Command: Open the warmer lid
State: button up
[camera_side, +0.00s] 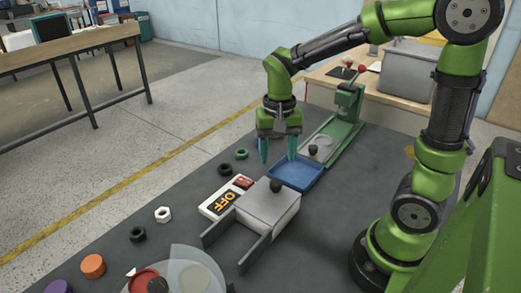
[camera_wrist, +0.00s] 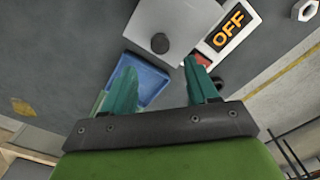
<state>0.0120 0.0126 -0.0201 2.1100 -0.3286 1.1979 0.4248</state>
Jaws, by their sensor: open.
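The warmer is a light grey box with rails at its sides (camera_side: 243,262), on the dark table. Its flat lid (camera_side: 262,205) lies on top and looks closed. A dark round knob (camera_side: 276,186) stands on the lid. In the wrist view the lid (camera_wrist: 180,18) and the knob (camera_wrist: 160,43) are at the top centre, beyond my fingertips. My gripper (camera_side: 278,155) points down with its teal fingers apart and nothing between them. It is above the table, behind the knob in the side view and not touching it. It also shows in the wrist view (camera_wrist: 160,70).
A blue tray (camera_side: 297,174) lies beside the warmer, close to my fingers. A switch box reading OFF (camera_side: 224,199) with a red button stands left of the warmer. A green press-like device (camera_side: 346,118) stands behind. Several rings and nuts (camera_side: 163,214) line the table's left side.

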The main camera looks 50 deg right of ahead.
aim_at(276, 182)
notch_tip(276, 182, down, 8)
jog(key=shift+f, duration=0.25)
grip_shut()
dwell(0.4)
